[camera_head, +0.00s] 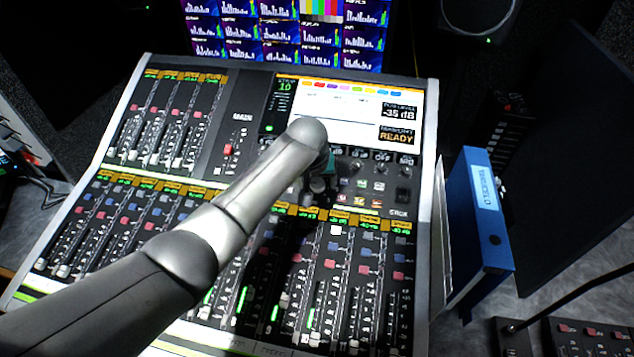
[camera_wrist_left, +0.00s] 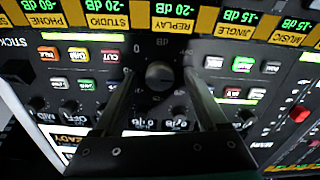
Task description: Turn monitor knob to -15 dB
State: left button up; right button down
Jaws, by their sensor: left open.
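A large round dark knob (camera_wrist_left: 159,75) shows in the left wrist view, in the black panel between my two fingers. My left gripper (camera_wrist_left: 158,78) is open, one finger on each side of the knob. I cannot tell whether the fingers touch it. In the head view my left gripper (camera_head: 318,184) is mostly hidden behind my own arm, over the panel just below the console screen (camera_head: 345,103). The knob is hidden there. The screen's readout box (camera_head: 401,111) shows -35 dB, and the box under it shows READY. My right gripper is not in view.
The mixing console (camera_head: 429,130) has rows of faders and small buttons all around. A row of smaller knobs (camera_head: 382,168) lies right of my gripper. A blue binder (camera_head: 482,215) stands at the console's right side. Monitors (camera_head: 345,45) with level graphs stand behind.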

pick_arm(q)
jog(key=shift+c, duration=0.2)
grip_shut()
dwell(0.5)
